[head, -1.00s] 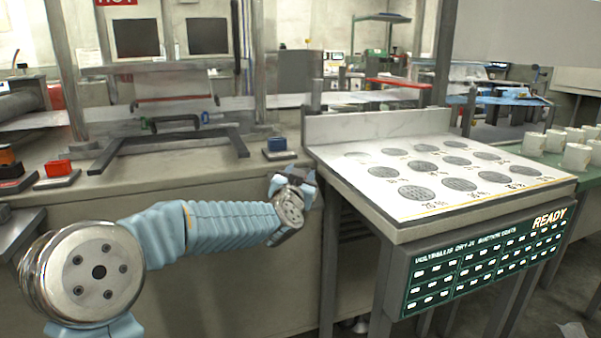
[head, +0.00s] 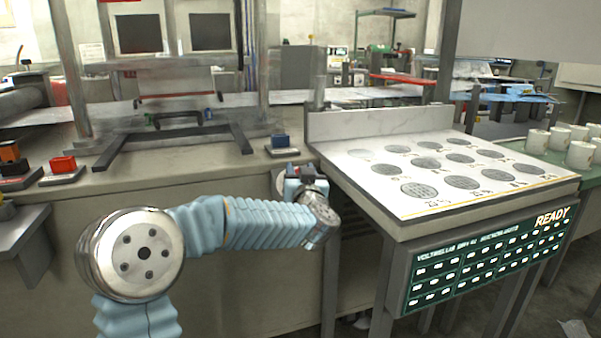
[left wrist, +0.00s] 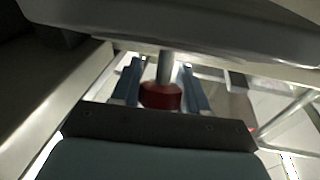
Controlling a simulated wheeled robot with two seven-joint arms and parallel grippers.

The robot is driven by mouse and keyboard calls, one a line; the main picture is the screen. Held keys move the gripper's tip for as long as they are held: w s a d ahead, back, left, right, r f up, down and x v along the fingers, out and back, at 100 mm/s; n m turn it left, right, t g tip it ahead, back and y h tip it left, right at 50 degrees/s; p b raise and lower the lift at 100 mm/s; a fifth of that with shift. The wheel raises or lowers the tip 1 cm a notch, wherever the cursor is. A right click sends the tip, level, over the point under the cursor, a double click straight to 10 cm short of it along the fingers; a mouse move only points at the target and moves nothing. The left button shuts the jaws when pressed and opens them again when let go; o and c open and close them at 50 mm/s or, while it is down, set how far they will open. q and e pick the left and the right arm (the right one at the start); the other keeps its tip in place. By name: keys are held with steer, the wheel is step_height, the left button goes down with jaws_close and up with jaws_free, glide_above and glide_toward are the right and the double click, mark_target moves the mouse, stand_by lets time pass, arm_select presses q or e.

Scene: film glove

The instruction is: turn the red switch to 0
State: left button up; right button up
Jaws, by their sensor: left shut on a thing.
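A round red knob on a grey shaft, which I take for the red switch (left wrist: 162,96), sits between the blue fingers of my left gripper (left wrist: 162,84) in the left wrist view. My left gripper (head: 296,178) is shut on it, in front of the bench front beside the slanted table in the head view. There the gripper and wrist hide most of the switch, and I cannot read any marks or its setting. My right gripper is not in view.
The slanted white table (head: 345,185) with dark discs stands close on the right of my left gripper. A green panel (head: 485,262) reading READY hangs at its front.

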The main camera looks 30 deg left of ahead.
arm_select(q)
steer(key=o, duration=1)
steer(key=shift+c, duration=0.2)
steer(key=shift+d, duration=0.1)
steer(key=b+v, duration=0.1)
steer(key=v, duration=1.2)
steer(key=shift+s+d, duration=0.25)
steer(key=shift+f, duration=0.15)
